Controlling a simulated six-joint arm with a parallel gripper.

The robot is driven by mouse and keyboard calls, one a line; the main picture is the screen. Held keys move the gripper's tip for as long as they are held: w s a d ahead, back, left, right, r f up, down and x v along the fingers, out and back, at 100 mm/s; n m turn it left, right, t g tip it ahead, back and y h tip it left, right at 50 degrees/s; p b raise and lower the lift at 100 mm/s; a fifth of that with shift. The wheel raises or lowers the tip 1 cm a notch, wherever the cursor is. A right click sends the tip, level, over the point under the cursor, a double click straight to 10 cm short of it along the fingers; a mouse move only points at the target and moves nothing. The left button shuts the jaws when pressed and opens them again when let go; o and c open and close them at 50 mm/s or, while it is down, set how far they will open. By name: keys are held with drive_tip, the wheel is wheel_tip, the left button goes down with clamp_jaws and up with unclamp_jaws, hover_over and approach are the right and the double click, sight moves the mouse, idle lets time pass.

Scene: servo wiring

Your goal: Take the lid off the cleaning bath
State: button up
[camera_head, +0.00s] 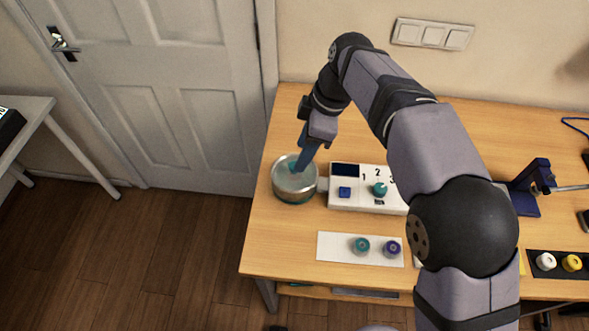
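The cleaning bath (295,199) is a small round metal vessel near the left edge of the wooden table. A pale, see-through-looking lid (288,182) appears to cover its top; I cannot tell whether it rests fully on the rim. A small teal part, perhaps the lid's knob, shows at the middle of the lid. My gripper (298,166) points down and left, with its blue-grey fingers at this teal part. The fingers overlap in this view, so I cannot tell whether they are open or shut, or whether they touch the knob.
A white control box (356,200) with a teal dial stands right of the bath. A white mat (334,247) in front holds a teal and a purple-blue round piece. A dark tray (557,275) and a blue stand (526,203) are farther right. The table's left edge is close to the bath.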

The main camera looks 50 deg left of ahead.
drive_tip(key=shift+p+x, duration=1.1)
drive_tip(key=shift+x, duration=1.5)
clamp_jaws()
